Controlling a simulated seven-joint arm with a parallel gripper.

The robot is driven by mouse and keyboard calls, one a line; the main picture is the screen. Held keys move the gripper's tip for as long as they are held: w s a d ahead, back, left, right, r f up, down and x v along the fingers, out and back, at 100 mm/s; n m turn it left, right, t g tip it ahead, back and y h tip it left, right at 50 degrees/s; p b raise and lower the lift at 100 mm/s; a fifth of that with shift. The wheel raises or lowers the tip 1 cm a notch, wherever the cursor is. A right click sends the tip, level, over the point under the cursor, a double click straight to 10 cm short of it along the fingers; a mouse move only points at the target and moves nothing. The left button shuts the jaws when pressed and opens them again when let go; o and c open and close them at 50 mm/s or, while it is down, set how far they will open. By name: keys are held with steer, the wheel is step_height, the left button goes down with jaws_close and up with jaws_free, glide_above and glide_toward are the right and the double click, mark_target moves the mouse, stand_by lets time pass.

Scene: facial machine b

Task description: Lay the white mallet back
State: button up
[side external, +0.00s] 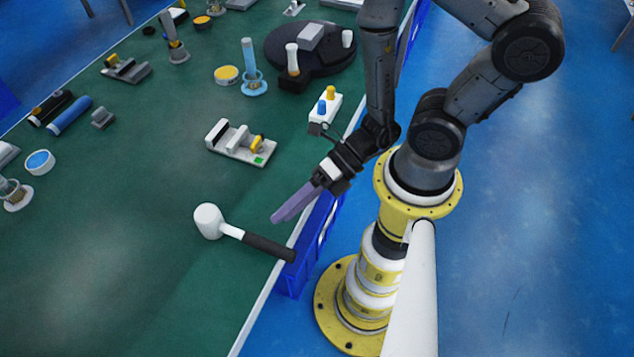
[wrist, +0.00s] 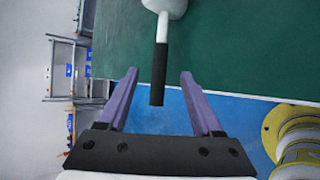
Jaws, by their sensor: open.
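The white mallet (side external: 209,221) lies on the green table top near its front edge, with its black handle (side external: 268,246) pointing right and reaching over the edge strip. My gripper (side external: 279,217) has purple fingers and is above and beside the handle, apart from it in the side view. In the wrist view my gripper (wrist: 158,76) is open and empty, with the black handle (wrist: 159,75) showing between the two fingers, further off. The mallet's white head (wrist: 166,6) is cut off at the top of the wrist view.
A small grey-white fixture (side external: 240,143) with a yellow part stands behind the mallet. A white button box (side external: 325,106) and a black round turntable (side external: 330,65) are further back. A blue bin (side external: 311,255) hangs at the table edge.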

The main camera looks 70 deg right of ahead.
steer(key=v, duration=0.7)
stand_by(0.6)
steer(key=shift+a, duration=0.1)
step_height(320, 180, up, 11)
steer(key=s+n+g+h, duration=0.2)
steer(key=n+g, duration=0.3)
steer(key=n, duration=1.7)
steer(key=d+r+n+t+h, duration=0.2)
steer(key=d+r+n+h, duration=0.2)
steer(key=n, duration=0.4)
steer(key=w+d+r+n+t+h, duration=0.1)
steer(key=d+r+n+h, duration=0.2)
steer(key=d+n, duration=0.3)
steer(key=r+n, duration=0.1)
steer(key=n, duration=0.2)
steer(key=shift+w+d+r+t+h, duration=0.3)
steer(key=shift+d+r+t+h, duration=0.05)
steer(key=shift+t+h, duration=0.05)
